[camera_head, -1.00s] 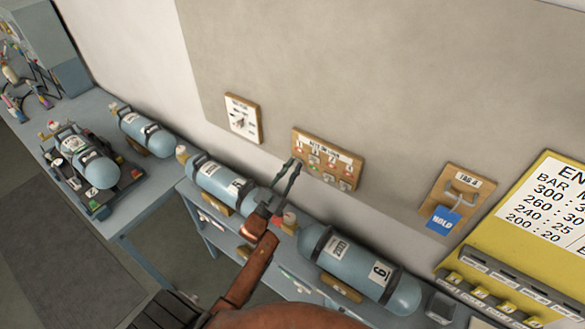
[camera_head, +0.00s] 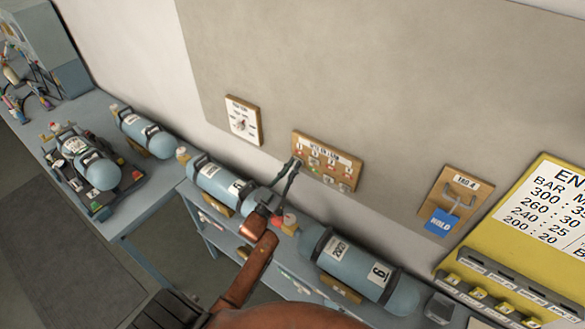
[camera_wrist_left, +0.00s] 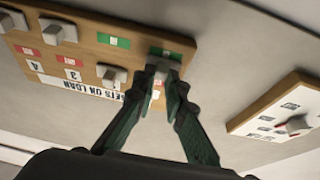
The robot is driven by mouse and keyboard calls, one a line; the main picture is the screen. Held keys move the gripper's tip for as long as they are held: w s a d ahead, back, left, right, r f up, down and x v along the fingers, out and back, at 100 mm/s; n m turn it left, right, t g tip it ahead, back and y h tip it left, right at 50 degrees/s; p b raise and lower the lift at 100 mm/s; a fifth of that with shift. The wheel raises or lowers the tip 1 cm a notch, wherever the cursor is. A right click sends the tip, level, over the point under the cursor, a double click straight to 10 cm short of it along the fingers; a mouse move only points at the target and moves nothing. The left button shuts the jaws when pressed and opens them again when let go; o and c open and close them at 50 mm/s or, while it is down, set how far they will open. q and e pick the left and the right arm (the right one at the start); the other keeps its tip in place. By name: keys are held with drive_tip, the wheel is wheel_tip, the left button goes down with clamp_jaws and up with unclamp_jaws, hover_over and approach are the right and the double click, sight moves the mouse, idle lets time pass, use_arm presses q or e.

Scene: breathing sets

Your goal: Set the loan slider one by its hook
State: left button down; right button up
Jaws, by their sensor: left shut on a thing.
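The sets-on-loan board (camera_head: 327,161) is a wooden plate on the wall with several numbered slider columns. In the left wrist view the board (camera_wrist_left: 98,21) appears upside down, with red and green patches and grey hooks. My left gripper (camera_head: 294,162) reaches its leftmost column from below. In the wrist view my left gripper (camera_wrist_left: 161,76) has its green fingers closed around the grey hook of slider one (camera_wrist_left: 160,67). The fingers partly hide that hook. A green patch shows just behind it. The neighbouring hook (camera_wrist_left: 111,75) stands clear of the fingers. My right gripper is not in view.
A dial plate (camera_head: 242,120) hangs left of the board; it also shows in the wrist view (camera_wrist_left: 284,111). A tag hook with a blue HOLD tag (camera_head: 440,221) hangs at right. Blue cylinders (camera_head: 356,268) lie on the bench below. The wall above is clear.

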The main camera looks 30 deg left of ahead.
sight(299, 149)
use_arm(q)
wheel_tip(299, 149, up, 4)
drive_tip(key=shift+r+p, duration=0.15)
drive_tip(key=shift+p, duration=1.05)
drive_tip(key=c, duration=2.3)
unclamp_jaws()
drive_tip(key=shift+r, duration=0.1)
drive_tip(key=o, duration=0.3)
drive_tip(key=shift+o, duration=0.2)
drive_tip(key=shift+f, duration=0.2)
drive_tip(key=shift+s+f, duration=0.1)
drive_tip(key=shift+s, duration=0.05)
drive_tip(key=v, duration=1.1)
drive_tip(key=shift+s, duration=0.35)
